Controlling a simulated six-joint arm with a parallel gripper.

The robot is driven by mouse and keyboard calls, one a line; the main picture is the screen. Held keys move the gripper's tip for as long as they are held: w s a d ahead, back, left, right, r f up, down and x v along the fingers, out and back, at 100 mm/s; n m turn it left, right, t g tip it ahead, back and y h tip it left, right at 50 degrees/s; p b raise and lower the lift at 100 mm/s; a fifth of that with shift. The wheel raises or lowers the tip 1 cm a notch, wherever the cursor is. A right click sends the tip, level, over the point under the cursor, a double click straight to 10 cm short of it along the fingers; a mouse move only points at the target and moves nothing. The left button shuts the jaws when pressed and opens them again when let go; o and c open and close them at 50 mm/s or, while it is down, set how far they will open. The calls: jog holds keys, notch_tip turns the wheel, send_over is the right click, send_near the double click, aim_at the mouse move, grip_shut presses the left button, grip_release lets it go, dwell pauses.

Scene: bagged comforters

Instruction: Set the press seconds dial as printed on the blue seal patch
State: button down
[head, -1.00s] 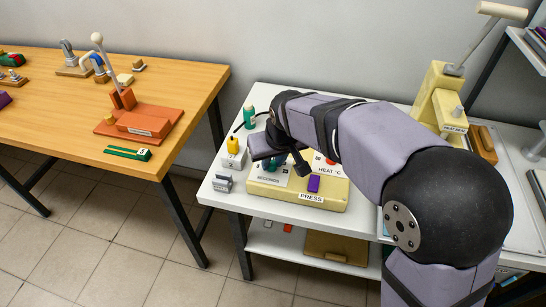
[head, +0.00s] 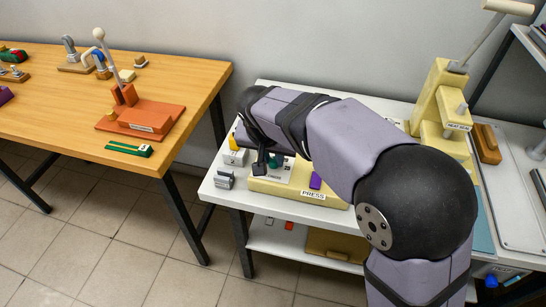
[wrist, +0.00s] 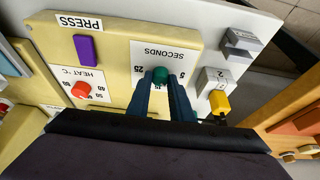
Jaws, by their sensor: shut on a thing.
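The SECONDS dial, with its green knob (wrist: 160,75), sits on a white scale plate on the cream PRESS box (wrist: 115,30) and appears upside down in the wrist view. My gripper (wrist: 161,86) has its two dark blue-grey fingers on either side of the knob, shut on it. Numbers 5 and 25 show at the plate's sides, with another partly covered between the fingers. The pointer's setting cannot be read. In the head view my arm hides much of the PRESS box (head: 290,190). I cannot make out a blue seal patch.
A red HEAT °C knob (wrist: 81,90) and a purple block (wrist: 86,50) are on the same box. A grey-white block with a yellow knob (wrist: 219,101) and a grey bracket (wrist: 240,42) stand close beside it. A wooden table (head: 190,75) is at left.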

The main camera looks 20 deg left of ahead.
aim_at(270, 176)
dwell(0.3)
jog(key=c, duration=1.6)
grip_release()
jog(key=shift+r, duration=0.1)
jog(key=v, duration=0.7)
jog(key=shift+r, duration=0.1)
